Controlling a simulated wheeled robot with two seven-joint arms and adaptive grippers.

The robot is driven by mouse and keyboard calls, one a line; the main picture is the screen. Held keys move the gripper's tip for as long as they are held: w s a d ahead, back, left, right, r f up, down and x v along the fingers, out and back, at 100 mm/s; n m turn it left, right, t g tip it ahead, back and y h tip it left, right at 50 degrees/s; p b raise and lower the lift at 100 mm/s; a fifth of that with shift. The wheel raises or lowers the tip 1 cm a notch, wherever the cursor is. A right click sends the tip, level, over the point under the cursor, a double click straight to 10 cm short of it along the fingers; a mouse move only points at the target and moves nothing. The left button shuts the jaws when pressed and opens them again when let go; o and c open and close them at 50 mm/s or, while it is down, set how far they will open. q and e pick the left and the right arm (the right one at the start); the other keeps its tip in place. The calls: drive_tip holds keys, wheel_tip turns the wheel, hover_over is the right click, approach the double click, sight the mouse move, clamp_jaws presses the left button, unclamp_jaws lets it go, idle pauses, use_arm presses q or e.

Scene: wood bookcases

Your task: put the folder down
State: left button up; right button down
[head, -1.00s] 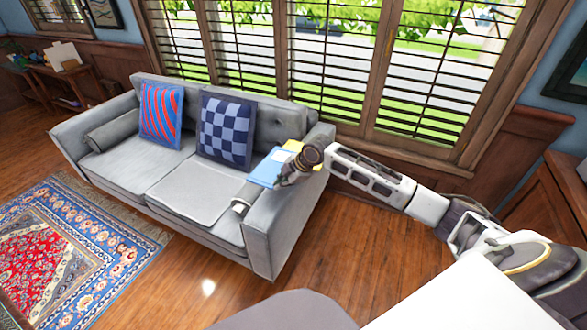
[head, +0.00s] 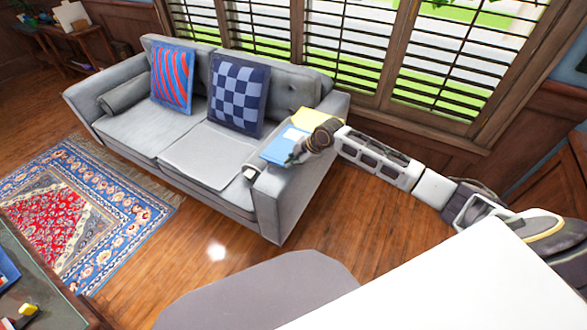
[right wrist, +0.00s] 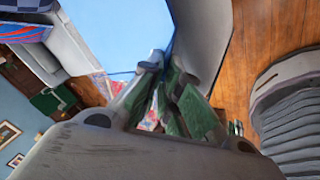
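A blue folder (head: 281,149) with a pale patch is at my right gripper (head: 297,158), over the near end of the grey sofa (head: 190,195), by its right armrest. In the right wrist view the folder (right wrist: 115,35) fills the upper middle, and the two fingers (right wrist: 163,76) come together at its edge, seemingly shut on it. Whether the folder touches the armrest cannot be told. A yellow flat item (head: 318,117) shows just behind the gripper, partly hidden by it. My left gripper is not in view.
A striped cushion (head: 172,78) and a checked cushion (head: 238,96) lean on the sofa back. The middle seat is clear. A dark table (head: 35,285) with items stands at lower left, beside the patterned rug (head: 120,205). Windows line the wall behind.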

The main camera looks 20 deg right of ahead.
drive_tip(key=shift+f, duration=1.35)
drive_tip(key=shift+f+b, duration=0.35)
drive_tip(key=shift+f, duration=0.2)
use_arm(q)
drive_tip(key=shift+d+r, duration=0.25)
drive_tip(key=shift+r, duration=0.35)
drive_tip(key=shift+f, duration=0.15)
use_arm(e)
drive_tip(key=c, duration=1.7)
unclamp_jaws()
drive_tip(key=shift+c, duration=0.2)
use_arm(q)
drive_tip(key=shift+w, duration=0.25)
use_arm(e)
drive_tip(key=shift+o, duration=0.5)
